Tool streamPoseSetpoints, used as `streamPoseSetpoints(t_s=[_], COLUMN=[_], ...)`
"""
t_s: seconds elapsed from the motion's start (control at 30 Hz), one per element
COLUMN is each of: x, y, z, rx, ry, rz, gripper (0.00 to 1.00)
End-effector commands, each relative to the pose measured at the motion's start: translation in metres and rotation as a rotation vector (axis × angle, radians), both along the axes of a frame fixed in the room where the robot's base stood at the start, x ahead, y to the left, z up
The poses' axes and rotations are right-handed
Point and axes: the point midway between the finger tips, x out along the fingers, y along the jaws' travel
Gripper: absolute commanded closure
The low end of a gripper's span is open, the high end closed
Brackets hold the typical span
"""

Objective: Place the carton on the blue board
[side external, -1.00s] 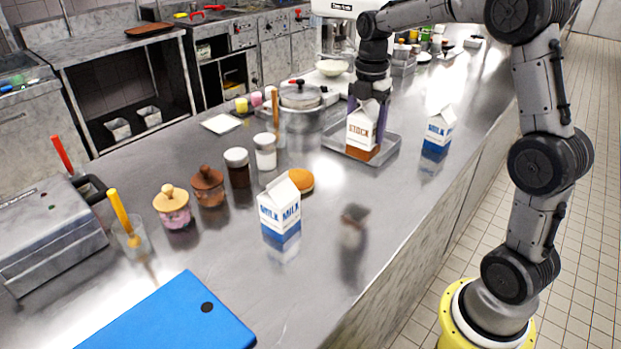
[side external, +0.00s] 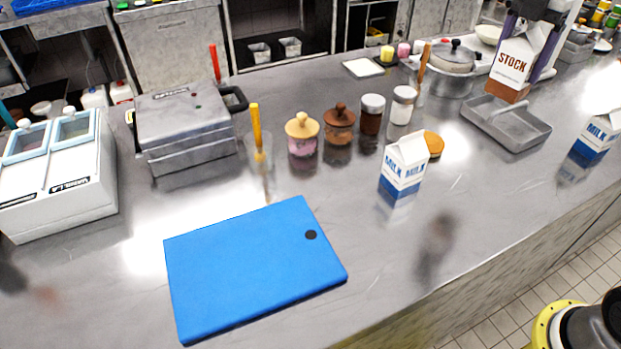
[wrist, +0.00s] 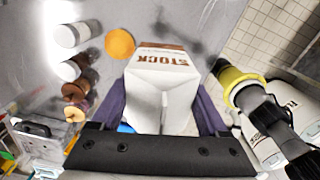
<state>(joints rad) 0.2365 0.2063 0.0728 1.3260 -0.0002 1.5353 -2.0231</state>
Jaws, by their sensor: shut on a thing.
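The STOCK carton (side external: 513,58), white with a brown base and gabled top, is upright in my gripper (side external: 528,45) in the side view. Its base shows above the back part of a grey metal tray (side external: 522,142) and looks raised off it. The wrist view shows the carton (wrist: 162,88) between the purple fingers of my gripper (wrist: 160,110), which are shut on it. The blue board (side external: 250,265), with a dark round spot near one corner, lies flat and bare at the front left of the counter, well away from my gripper.
A blue-and-white milk carton (side external: 403,165) stands between tray and board. Another milk carton (side external: 597,137) stands right of the tray. Several jars (side external: 339,125), a bun (side external: 433,144) and a glass with a yellow-handled utensil (side external: 258,150) line the back.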

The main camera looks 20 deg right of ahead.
Motion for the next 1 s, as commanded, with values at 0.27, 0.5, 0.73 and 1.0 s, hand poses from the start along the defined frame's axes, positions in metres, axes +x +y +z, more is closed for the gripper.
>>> streamPoseSetpoints(t_s=[0.27, 0.5, 0.73, 1.0], x=[0.004, -0.016, -0.057, -0.111], y=[0.096, 0.194, 0.279, 0.345], z=[0.001, 0.001, 0.001, 0.001], rx=[0.000, 0.000, 0.000, -0.001], ry=[-0.003, -0.002, -0.004, -0.006], rz=[0.302, 0.629, 0.941, 1.231], gripper=[1.00, 1.00, 1.00, 1.00])
